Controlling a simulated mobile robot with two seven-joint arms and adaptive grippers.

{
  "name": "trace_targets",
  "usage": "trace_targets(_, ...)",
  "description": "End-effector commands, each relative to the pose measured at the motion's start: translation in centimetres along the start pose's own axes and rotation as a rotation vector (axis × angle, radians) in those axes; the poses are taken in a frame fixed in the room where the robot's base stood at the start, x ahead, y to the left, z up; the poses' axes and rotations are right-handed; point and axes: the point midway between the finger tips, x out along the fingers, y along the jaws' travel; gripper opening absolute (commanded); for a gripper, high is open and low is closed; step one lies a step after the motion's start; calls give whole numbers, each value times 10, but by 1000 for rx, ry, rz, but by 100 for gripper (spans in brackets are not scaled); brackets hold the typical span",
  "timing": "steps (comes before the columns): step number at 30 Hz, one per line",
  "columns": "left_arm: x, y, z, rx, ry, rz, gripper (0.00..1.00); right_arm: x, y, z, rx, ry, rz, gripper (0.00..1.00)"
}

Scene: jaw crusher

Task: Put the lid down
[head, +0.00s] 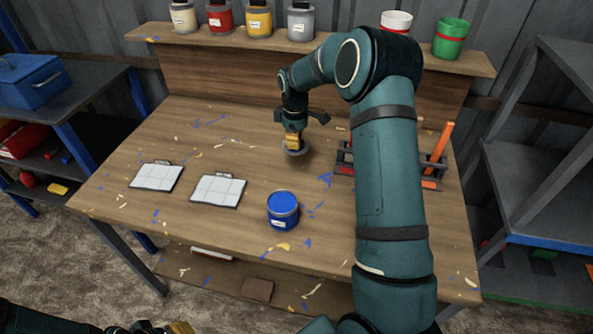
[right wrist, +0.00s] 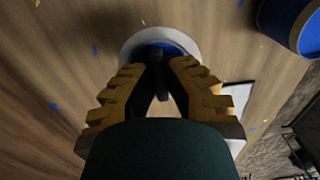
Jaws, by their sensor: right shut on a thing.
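My right gripper (head: 294,141) is shut on the dark knob of the lid (head: 297,152). The lid is a round grey disc, held flat over the middle of the table, behind the blue pot; I cannot tell whether it touches the wood. In the right wrist view the yellow fingers (right wrist: 160,85) close around the knob, and the lid (right wrist: 136,42) shows a pale rim with blue on it. The blue pot (head: 283,223) stands upright and uncovered, blue paint in its top; its side shows in the right wrist view (right wrist: 283,27). My left gripper (head: 152,328) shows only partly at the bottom edge.
The wooden table (head: 230,125) has clear room around the lid. Two white-tiled cards (head: 157,177) (head: 218,190) lie at left. A dark rack (head: 345,170) with orange-handled tools stands at right, partly behind my arm. Several paint pots line the back shelf (head: 150,33).

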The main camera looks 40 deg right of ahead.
Motion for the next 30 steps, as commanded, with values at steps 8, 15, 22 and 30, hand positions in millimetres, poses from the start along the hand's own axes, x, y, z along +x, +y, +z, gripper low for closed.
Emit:
trace_targets(8, 5, -2, 0, 1, 1, 0, 47, 28, 10, 2, -1, 2, -3, 0)
trace_targets(15, 12, -4, -1, 1, 5, 0, 47, 67, 10, 2, 0, 2, -2, 0)
trace_targets(22, 16, -6, -1, 1, 7, 0, 47, 91, 10, 2, 0, 2, -2, 0)
trace_targets(30, 18, -7, -2, 2, 9, 0, 47, 106, 10, 2, 0, 4, 0, 0)
